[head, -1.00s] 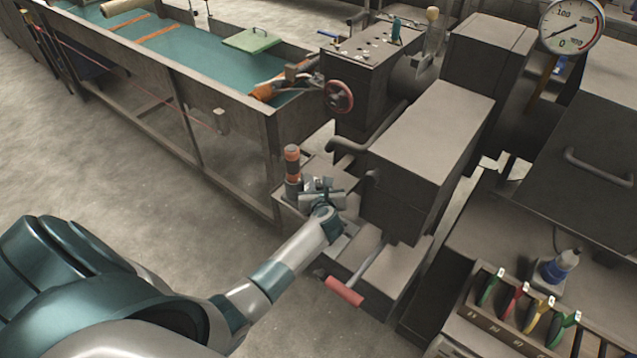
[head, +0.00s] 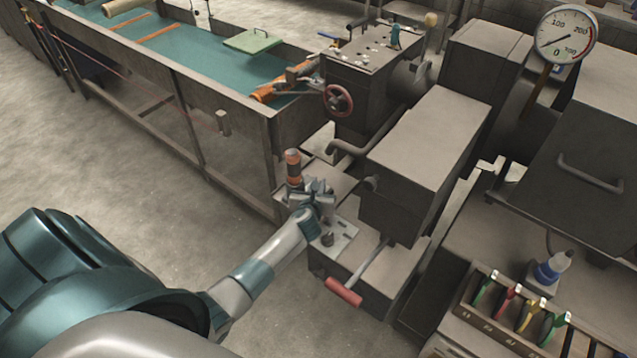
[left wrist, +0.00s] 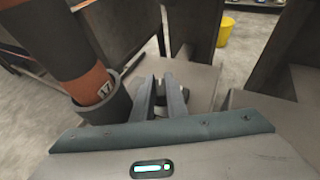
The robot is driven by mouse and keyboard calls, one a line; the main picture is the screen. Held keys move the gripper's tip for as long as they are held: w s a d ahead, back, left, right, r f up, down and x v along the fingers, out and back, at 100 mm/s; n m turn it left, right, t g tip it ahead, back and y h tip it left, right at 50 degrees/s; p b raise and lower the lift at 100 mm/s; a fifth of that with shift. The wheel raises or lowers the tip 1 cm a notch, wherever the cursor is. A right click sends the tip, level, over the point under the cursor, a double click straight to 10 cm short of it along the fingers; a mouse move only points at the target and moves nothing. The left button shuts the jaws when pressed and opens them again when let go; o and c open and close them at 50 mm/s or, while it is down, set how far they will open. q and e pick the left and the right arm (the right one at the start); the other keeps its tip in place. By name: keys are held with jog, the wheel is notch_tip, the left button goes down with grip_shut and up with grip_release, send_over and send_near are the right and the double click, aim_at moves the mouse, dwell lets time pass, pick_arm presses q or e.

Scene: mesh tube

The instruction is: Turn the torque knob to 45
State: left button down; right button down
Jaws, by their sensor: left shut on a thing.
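My left gripper (head: 318,190) is low over the bench end beside the grey box, its fingers close together. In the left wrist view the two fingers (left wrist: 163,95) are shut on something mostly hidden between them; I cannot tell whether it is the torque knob. An upright orange and dark cylinder (head: 293,165) stands just left of the gripper. In the left wrist view the cylinder (left wrist: 72,50) sits in a dark collar (left wrist: 105,103), with "17" on its orange band. A plate with a small dark peg (head: 328,238) shows below the gripper. My right gripper is out of view.
A grey box (head: 425,135) stands close right of the gripper. A red-handled lever (head: 344,291) sticks out in front. A round gauge (head: 566,35) is at the back right. A rack of coloured handles (head: 510,320) is at the front right. Floor at left is clear.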

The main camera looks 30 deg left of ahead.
pick_arm(q)
jog(key=c, duration=1.8)
grip_release()
jog(key=shift+o, duration=0.2)
